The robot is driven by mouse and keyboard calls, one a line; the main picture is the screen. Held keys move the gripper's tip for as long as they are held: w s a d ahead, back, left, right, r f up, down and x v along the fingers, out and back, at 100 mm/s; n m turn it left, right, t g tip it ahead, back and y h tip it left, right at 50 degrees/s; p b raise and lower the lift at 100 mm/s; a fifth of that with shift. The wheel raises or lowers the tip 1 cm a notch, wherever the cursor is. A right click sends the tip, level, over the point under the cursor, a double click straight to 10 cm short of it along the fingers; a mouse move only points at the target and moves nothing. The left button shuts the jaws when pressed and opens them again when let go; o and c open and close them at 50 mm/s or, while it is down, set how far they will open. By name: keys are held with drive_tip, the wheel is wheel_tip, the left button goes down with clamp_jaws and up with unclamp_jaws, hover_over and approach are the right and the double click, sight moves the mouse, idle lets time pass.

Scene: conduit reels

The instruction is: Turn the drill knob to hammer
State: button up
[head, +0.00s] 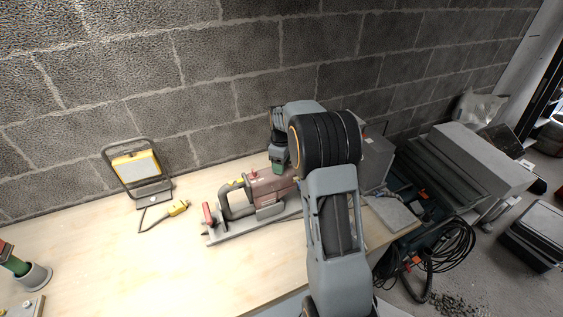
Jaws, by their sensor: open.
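The drill (268,192) appears to be the red and grey power tool lying on the wooden bench, with a grey rear handle and a small red knob-like part on top. I cannot make out the setting of the knob. A long flat grey piece runs along its lower front edge. My gripper (278,146) points down just above and behind the right part of the tool. It is small and dark here, with a green part close below it. I cannot tell whether it touches anything. My arm hides the tool's right end.
A yellow work lamp (136,168) stands at the back left, with a yellow plug (177,208) and cable before it. A grey cup (36,277) holds a green object at far left. Grey boxes (375,162) and coiled cables (452,245) lie right.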

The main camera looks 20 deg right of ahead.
drive_tip(key=c, duration=0.9)
drive_tip(key=m+b, duration=0.1)
drive_tip(key=m, duration=0.3)
drive_tip(key=shift+m, duration=0.4)
drive_tip(key=m, duration=0.4)
drive_tip(key=shift+m, duration=0.3)
drive_tip(key=m, duration=0.4)
drive_tip(key=shift+b, duration=0.4)
drive_tip(key=shift+m, duration=2.3)
